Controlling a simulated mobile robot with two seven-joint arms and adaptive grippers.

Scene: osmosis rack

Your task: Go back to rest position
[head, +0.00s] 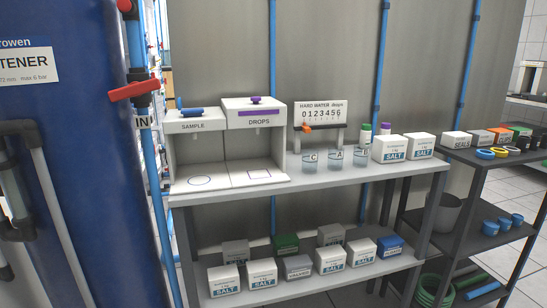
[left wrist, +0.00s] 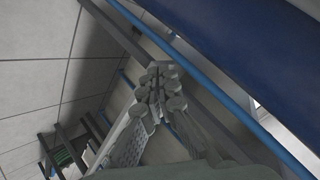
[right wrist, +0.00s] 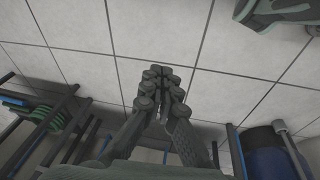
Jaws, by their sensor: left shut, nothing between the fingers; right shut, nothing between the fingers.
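Neither of my grippers shows in the head view. In the left wrist view my left gripper (left wrist: 160,75) has its fingers together with nothing between them; a blue pipe and a dark blue surface (left wrist: 255,45) lie beyond it. In the right wrist view my right gripper (right wrist: 161,72) has its fingers together and is empty, with the tiled floor (right wrist: 215,65) behind it. No object is in contact with either gripper in these views.
A rack shelf (head: 330,180) holds a sample and drops box (head: 228,175), beakers labelled C, A and B, and salt boxes (head: 391,149). A blue tank (head: 90,150) with a red-handled valve (head: 134,91) stands left. A dark shelf (head: 500,165) stands right.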

